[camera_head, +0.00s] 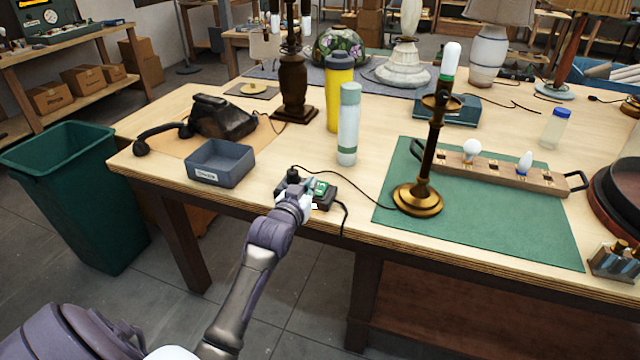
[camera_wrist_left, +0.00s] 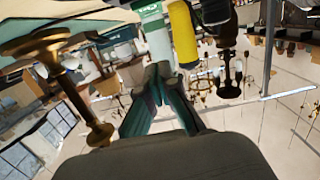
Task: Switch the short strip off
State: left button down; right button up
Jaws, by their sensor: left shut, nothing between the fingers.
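The short strip (camera_head: 325,196) is a small black block near the table's front edge in the head view. A small green patch shows on its top, and a black plug (camera_head: 293,175) stands at its left end. My left gripper (camera_head: 309,187) is shut and empty, with its tips at the strip's top; I cannot tell whether they touch it. The gripper and wrist hide part of the strip. In the left wrist view the closed teal fingers (camera_wrist_left: 164,80) show, but the strip cannot be made out. My right gripper is not in view.
A brass candlestick lamp (camera_head: 418,198) stands on a green mat (camera_head: 500,235) to the right. A cable runs from the strip towards it; another hangs over the front edge. A grey tray (camera_head: 220,163) is left. Pale green (camera_head: 348,125) and yellow (camera_head: 338,90) bottles stand behind.

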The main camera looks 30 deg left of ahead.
pick_arm(q)
send_over(320, 190)
jog(key=s, duration=0.1)
jog(key=shift+d+f, duration=0.15)
jog(key=shift+f, duration=0.15)
jog(key=f, duration=0.1)
jog(key=w+f, duration=0.1)
jog(key=f, duration=0.1)
jog(key=shift+f+p, duration=0.1)
jog(key=shift+p, duration=0.2)
jog(key=shift+f, duration=0.55)
